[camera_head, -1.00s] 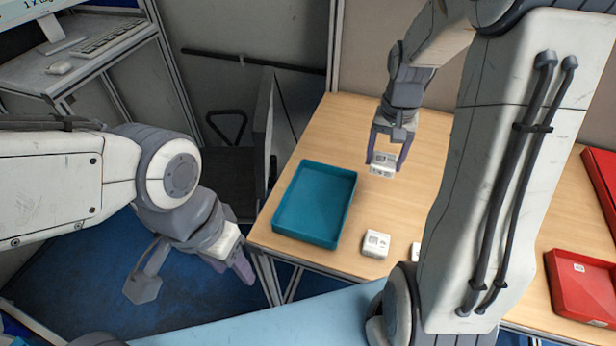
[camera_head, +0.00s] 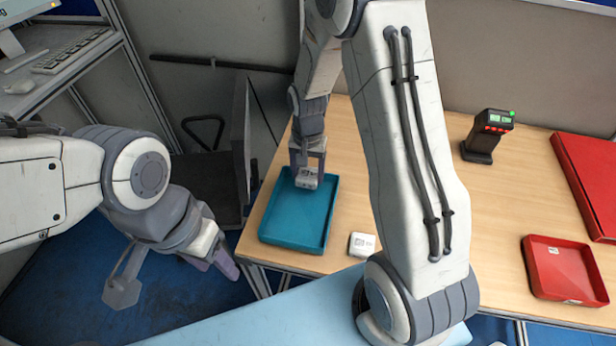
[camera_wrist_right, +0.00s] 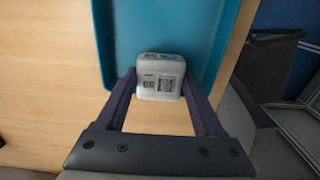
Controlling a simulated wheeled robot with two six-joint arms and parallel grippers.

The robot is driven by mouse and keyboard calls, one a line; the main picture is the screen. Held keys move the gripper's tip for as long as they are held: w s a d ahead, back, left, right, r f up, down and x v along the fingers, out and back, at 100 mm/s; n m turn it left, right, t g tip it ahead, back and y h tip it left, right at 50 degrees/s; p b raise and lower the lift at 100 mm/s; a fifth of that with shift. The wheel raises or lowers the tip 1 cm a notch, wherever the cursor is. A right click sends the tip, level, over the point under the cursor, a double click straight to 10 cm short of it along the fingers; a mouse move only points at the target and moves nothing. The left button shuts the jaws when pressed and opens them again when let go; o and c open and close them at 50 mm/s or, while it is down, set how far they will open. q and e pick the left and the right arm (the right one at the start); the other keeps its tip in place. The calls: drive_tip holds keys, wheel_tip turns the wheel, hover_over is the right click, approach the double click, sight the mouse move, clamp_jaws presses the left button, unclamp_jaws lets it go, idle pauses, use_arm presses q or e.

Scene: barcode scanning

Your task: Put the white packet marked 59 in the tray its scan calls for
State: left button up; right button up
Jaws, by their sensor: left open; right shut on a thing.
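A white packet (camera_head: 306,181) is held between the fingers of my right gripper (camera_head: 308,174), over the back part of the teal tray (camera_head: 284,231). In the right wrist view the packet (camera_wrist_right: 160,78) sits between the two fingertips, with a printed label facing the camera and the teal tray (camera_wrist_right: 103,35) beyond it. My left gripper (camera_head: 222,262) is open and empty, off the table to the left. A second white packet (camera_head: 361,244) lies on the table just right of the teal tray.
A black scanner (camera_head: 486,136) with a lit red and green display stands at the back of the table. A small red tray (camera_head: 562,268) and a larger red container (camera_head: 592,185) are at the right. My right arm covers the table's middle.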

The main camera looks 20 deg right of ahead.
sight(308, 175)
wheel_tip(308, 175, down, 2)
drive_tip(key=shift+s+f, duration=0.1)
drive_tip(key=shift+f, duration=0.35)
drive_tip(key=shift+f, duration=0.2)
drive_tip(key=o, duration=1.5)
drive_tip(key=shift+r, duration=0.1)
